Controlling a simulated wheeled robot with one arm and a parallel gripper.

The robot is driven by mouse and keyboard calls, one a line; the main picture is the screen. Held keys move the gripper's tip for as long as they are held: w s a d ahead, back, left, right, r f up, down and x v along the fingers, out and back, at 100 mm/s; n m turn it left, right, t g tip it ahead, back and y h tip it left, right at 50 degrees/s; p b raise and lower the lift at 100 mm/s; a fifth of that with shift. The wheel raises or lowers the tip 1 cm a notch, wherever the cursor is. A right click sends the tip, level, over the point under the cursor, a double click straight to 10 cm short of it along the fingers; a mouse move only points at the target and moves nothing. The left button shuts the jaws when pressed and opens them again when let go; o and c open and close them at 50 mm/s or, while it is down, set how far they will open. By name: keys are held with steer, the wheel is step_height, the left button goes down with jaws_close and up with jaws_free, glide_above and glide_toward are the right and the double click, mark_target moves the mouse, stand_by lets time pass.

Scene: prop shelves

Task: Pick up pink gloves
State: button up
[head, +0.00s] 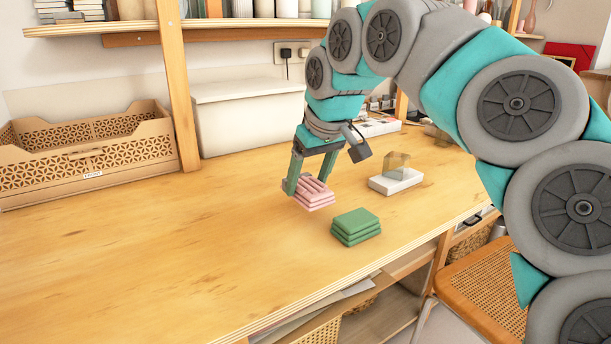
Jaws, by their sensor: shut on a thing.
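The pink gloves (318,199) show as a small folded pink stack in the head view, near the middle of the wooden worktop. My gripper (306,188) comes down on them from above and is shut on them, with one finger at their left side. The other finger is partly hidden behind the stack. I cannot tell whether the stack touches the worktop or is slightly above it.
A green folded stack (356,226) lies just right and in front of the gloves. A white block with a clear amber piece (396,183) stands behind it. A tan crate (88,160) and a white box (247,120) stand at the back. The worktop's left is clear.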

steer(key=s, duration=0.3)
steer(key=s+d, duration=0.1)
steer(key=s, duration=0.2)
steer(key=s+r+b, duration=0.1)
steer(key=s, duration=0.2)
steer(key=shift+s+d, duration=0.35)
steer(key=shift+s, duration=0.05)
steer(key=o, duration=0.9)
steer(key=c, duration=0.6)
